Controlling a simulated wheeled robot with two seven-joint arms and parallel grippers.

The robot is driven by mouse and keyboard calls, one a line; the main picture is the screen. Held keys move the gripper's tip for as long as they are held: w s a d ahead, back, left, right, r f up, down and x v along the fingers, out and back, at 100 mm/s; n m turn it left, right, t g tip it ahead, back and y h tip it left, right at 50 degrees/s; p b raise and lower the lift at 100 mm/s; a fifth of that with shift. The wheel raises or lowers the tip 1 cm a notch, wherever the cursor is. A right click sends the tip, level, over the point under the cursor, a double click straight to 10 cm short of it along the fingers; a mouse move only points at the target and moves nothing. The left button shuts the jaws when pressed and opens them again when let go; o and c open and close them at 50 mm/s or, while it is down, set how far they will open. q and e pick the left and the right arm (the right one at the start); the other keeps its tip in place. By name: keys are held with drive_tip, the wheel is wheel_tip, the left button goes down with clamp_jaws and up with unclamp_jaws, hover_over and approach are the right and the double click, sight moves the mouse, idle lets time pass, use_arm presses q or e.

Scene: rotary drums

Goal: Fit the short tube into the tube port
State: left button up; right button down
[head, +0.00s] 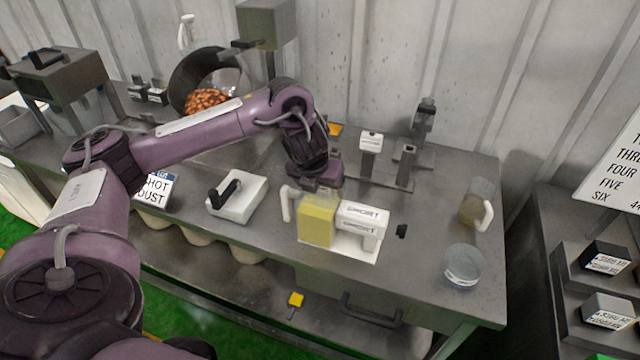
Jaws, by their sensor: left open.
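My left gripper (318,182) is open and points down just behind and above a yellow block-like container (317,222) with a white handle on its left. Its fingertips are largely hidden, and I cannot tell whether they touch anything. A white labelled device (361,224) stands on a white base right beside the yellow container. A small black knob-like piece (401,231) shows to the right of that device. Grey upright posts (405,168) stand behind on a flat base, one with a square top. I cannot make out for certain which piece is the short tube or the tube port. My right gripper is not in view.
A clear jug (475,203) and a clear bowl (463,266) stand at the right of the grey table. A white box with a black lever (237,195) lies left of the gripper. A dark drum (205,80) with orange-brown pieces stands behind my arm.

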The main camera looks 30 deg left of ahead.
sight(315, 204)
use_arm(q)
drive_tip(key=shift+s+r, duration=0.1)
drive_tip(key=shift+r, duration=0.35)
drive_tip(key=p+v, duration=0.3)
drive_tip(key=v, duration=0.3)
drive_tip(key=shift+s+d+r, duration=0.1)
drive_tip(key=shift+s+r, duration=0.2)
drive_tip(key=shift+r, duration=0.05)
